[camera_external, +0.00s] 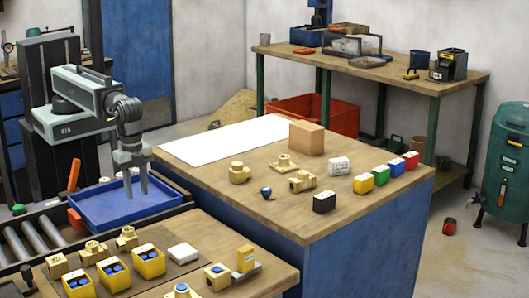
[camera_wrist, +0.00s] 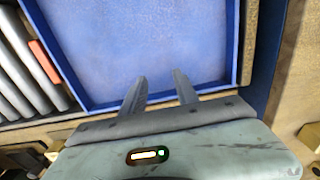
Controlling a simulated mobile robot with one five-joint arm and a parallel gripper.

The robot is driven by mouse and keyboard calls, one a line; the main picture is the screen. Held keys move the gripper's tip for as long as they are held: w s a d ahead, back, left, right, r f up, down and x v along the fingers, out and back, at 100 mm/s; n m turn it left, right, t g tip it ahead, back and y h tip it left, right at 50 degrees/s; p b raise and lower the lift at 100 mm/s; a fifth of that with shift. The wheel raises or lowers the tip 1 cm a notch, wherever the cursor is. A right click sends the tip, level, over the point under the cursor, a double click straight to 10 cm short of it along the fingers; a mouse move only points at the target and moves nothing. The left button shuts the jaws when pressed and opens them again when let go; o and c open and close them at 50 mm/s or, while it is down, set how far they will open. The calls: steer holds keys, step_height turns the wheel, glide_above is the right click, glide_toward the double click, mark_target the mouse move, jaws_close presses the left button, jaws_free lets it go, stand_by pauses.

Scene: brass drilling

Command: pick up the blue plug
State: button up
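A small dark blue plug (camera_external: 266,192) lies on the wooden top of the blue workbench (camera_external: 350,262), among brass parts. Other small blue pieces sit in yellow bins (camera_external: 148,267) on the near bench. My gripper (camera_external: 137,193) is above the blue tray (camera_external: 165,211), pointing down, well to the left of the plug. In the wrist view, my gripper (camera_wrist: 159,76) has its two fingers apart with nothing between them. The plug does not show in the wrist view, where the empty blue tray (camera_wrist: 88,107) fills most of the scene.
Near the plug stand a brass fitting (camera_external: 239,173), another brass fitting (camera_external: 302,181) and a black box (camera_external: 324,203). A cardboard box (camera_external: 306,138) and a white sheet (camera_external: 225,140) are farther back. Rollers (camera_external: 40,238) lie left of the tray.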

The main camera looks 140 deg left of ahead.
steer(key=o, duration=0.4)
steer(key=shift+c, duration=0.2)
